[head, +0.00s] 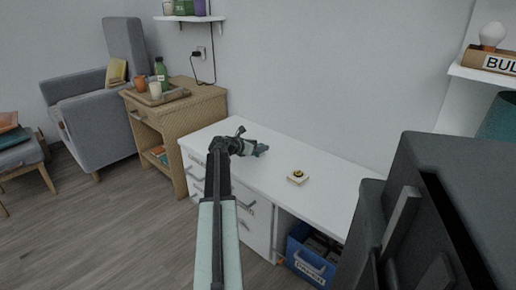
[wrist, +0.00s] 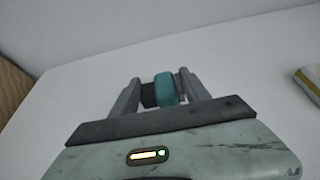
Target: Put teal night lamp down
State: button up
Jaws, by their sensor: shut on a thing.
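My gripper (wrist: 160,92) is shut on the teal night lamp (wrist: 165,88), a small teal piece with a dark part on its left, seen between the two grey fingers in the wrist view. In the head view my gripper (head: 257,150) is over the left part of the white desk (head: 335,187). The lamp is mostly hidden there by my arm and fingers. The wrist view shows the white desk top (wrist: 235,75) around the fingers. I cannot tell whether the lamp touches the desk.
A small pale box with a yellow and dark top (head: 298,177) lies on the desk to the right. A wooden cabinet (head: 185,118) with a tray and bottle stands left of the desk. The desk between gripper and box is clear.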

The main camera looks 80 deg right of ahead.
jog(key=o, duration=1.4)
jog(key=shift+w+a+r+p, duration=0.15)
jog(key=shift+a+r+p, duration=0.1)
jog(key=shift+r+p, duration=0.15)
jog(key=p+v, duration=0.4)
jog(key=v, duration=0.7)
jog(key=shift+w, duration=0.2)
jog(key=shift+a+f, duration=0.15)
